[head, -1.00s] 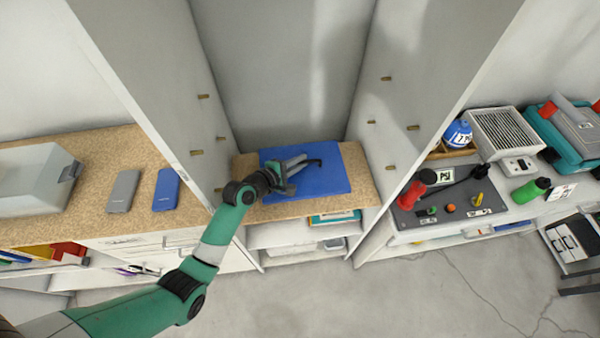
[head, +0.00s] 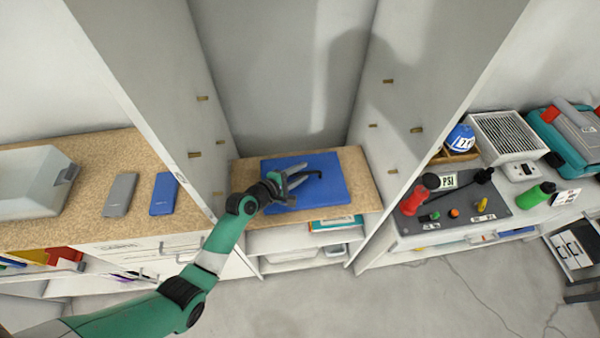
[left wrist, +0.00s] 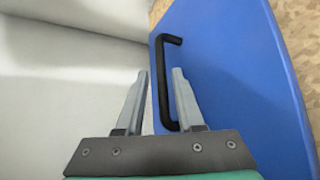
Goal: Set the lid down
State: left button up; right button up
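The lid (head: 325,195) is a flat blue panel with a black bar handle (head: 317,173). It lies flat on the wood-topped shelf in the middle bay. My left gripper (head: 303,174) is over the lid, at its handle. In the left wrist view my gripper (left wrist: 160,75) is open, its two grey fingers apart. The black handle (left wrist: 162,85) shows in the gap between them, nearer the right finger. The lid (left wrist: 235,85) fills the right side there. I cannot tell whether a finger touches the handle. My right gripper is not in view.
Tall grey side panels (head: 165,90) with small wooden pegs flank the bay. A wood counter (head: 90,220) at left holds a grey bin (head: 30,185) and two flat cases. A grey board (head: 455,205) with bottles and knobs stands at right. Bare shelf (head: 360,180) shows beside the lid.

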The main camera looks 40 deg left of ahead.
pick_arm(q)
jog(key=shift+d+f, duration=0.1)
jog(key=shift+f, duration=0.05)
jog(key=shift+s, duration=0.2)
jog(key=p+v, duration=0.3)
jog(key=v, duration=0.9)
jog(key=shift+w, duration=0.1)
jog(key=w+d+r+m+t, duration=0.25)
jog(key=r+m, duration=0.25)
jog(key=r, duration=0.6)
jog(key=w+d+r+m+t, duration=0.2)
jog(key=w+r+m, duration=0.2)
jog(key=r, duration=0.7)
jog(key=w+d+r+m+t, duration=0.25)
jog(key=r+m, duration=0.25)
jog(key=r, duration=0.6)
jog(key=s+d+r+m+t, duration=0.2)
jog(key=s+r+m, duration=0.1)
jog(key=r, duration=0.6)
jog(key=s+d+r+m+t+h, duration=0.1)
jog(key=s+d+r+m+t, duration=0.1)
jog(key=r, duration=0.6)
jog(key=s+d+r+m+t+h, duration=0.1)
jog(key=s+d+r+m+t, duration=0.2)
jog(key=r, duration=0.6)
jog(key=s+d+m, duration=0.1)
jog(key=s+m, duration=0.1)
jog(key=s, duration=0.1)
jog(key=shift+r, duration=0.35)
